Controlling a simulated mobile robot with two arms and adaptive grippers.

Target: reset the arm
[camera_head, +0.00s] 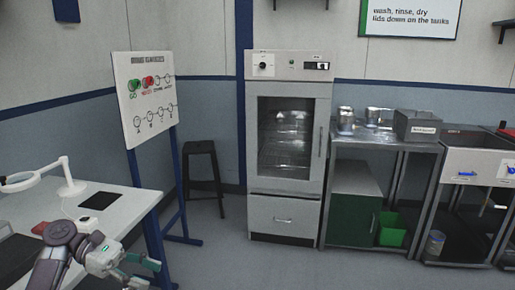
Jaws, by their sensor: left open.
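My left gripper (142,272) is at the bottom left, its arm coming in from the lower left edge. Its fingers are apart and point right, with nothing visible between them. It is in front of the white table's (128,202) near right corner. My right gripper is not in the picture.
A magnifier lamp (70,187) and a black pad (99,200) are on the table. A board on a blue stand (147,105) and a black stool (203,155) stand behind. A grey oven cabinet (284,215), a steel bench (385,142) and a sink unit line the wall. The middle floor is clear.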

